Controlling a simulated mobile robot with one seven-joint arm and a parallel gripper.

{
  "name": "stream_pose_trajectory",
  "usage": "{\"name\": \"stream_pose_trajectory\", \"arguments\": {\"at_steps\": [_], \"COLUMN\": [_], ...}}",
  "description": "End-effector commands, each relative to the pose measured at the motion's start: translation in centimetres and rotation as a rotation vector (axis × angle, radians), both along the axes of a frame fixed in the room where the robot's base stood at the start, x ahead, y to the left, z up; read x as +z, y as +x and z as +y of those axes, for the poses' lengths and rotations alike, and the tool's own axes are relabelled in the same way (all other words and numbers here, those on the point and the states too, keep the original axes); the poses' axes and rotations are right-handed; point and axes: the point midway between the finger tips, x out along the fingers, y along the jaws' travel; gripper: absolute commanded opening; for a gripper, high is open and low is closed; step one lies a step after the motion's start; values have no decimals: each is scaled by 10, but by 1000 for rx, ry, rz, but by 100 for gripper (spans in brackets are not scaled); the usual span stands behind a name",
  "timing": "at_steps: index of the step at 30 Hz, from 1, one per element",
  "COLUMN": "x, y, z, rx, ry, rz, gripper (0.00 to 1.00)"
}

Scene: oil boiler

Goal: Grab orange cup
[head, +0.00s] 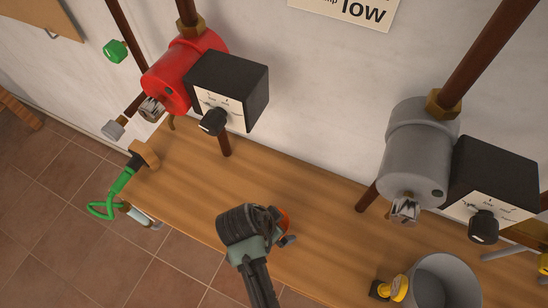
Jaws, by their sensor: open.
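My gripper (280,226) is above the wooden bench in the middle of the head view, with its fingers towards the right. It is open. An orange thing (284,220), likely the orange cup, shows as a small curved patch at the fingers. My gripper hides most of it. I cannot tell whether the fingers touch it or whether it stands upright.
The wooden bench (325,230) is clear between the gripper and a grey bucket (445,285) at the lower right. A yellow fitting (398,288) is beside the bucket. A red pump (185,72) and a grey pump (415,160) with pipes stand along the wall.

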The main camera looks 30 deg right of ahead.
Motion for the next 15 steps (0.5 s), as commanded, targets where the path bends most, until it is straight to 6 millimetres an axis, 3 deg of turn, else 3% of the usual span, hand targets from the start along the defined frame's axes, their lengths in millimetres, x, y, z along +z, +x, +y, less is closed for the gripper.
{"name": "stream_pose_trajectory", "arguments": {"at_steps": [8, 15], "x": [-4, -3], "y": [1, 0], "z": [-2, -2], "rx": [-1, -1], "ry": [0, -1], "rz": [-1, -2], "gripper": [100, 59]}}
